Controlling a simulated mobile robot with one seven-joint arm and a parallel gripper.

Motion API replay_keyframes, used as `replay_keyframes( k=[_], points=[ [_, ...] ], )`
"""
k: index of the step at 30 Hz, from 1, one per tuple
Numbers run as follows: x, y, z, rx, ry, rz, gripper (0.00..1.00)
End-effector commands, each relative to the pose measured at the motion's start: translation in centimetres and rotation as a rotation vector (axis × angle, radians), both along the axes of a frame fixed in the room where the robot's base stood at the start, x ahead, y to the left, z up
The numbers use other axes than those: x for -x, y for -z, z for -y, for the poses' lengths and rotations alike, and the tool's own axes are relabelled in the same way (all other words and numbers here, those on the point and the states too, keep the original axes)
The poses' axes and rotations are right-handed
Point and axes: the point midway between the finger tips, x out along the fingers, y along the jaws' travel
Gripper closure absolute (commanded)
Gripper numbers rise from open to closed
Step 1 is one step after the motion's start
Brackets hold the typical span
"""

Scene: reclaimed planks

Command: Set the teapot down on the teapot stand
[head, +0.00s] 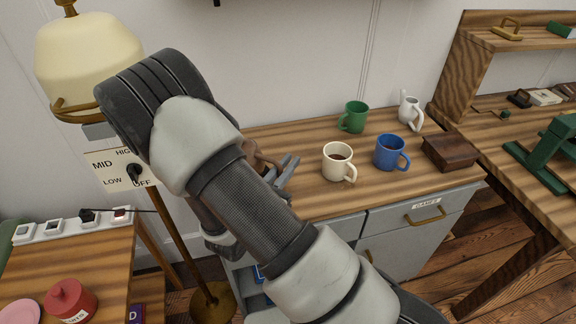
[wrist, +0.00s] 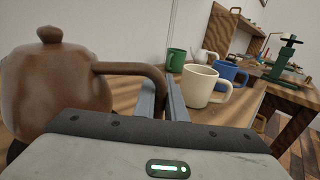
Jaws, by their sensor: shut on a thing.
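The brown teapot (wrist: 55,90) with a knobbed lid fills the left of the wrist view, looking about upright. Its handle (wrist: 135,69) reaches to my gripper (wrist: 162,98), which is shut on it. In the head view, my arm hides most of the teapot, and only a brown bit (head: 250,150) shows beside my gripper (head: 286,175), over the left part of the wooden counter. I cannot make out the teapot stand. A dark patch shows low under the teapot in the wrist view; I cannot tell what it is, or whether the teapot touches anything.
On the counter (head: 305,205) stand a cream mug (head: 337,163), a blue mug (head: 389,152), a green mug (head: 354,116), a white jug (head: 408,108) and a dark wooden box (head: 450,152). A lamp (head: 88,50) stands left. Bare wood lies in front of the mugs.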

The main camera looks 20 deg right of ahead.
Motion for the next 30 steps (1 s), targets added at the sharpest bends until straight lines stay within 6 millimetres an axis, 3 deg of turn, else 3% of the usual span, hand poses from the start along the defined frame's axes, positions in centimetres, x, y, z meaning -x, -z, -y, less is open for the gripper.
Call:
replay_keyframes(
  k=[7, 8, 11, 22, 30],
  points=[
    [-0.1, 0.2, 0.0, 0.000, 0.000, 0.006, 1.00],
    [0.0, 0.3, 0.0, 0.000, 0.000, 0.000, 0.88],
    [0.0, 0.2, 0.0, 0.000, 0.000, 0.000, 0.71],
    [0.0, -0.4, 0.0, -0.001, 0.000, 0.001, 0.71],
    [3.4, -0.2, -3.5, 0.000, -0.006, -0.001, 0.71]
  ],
)
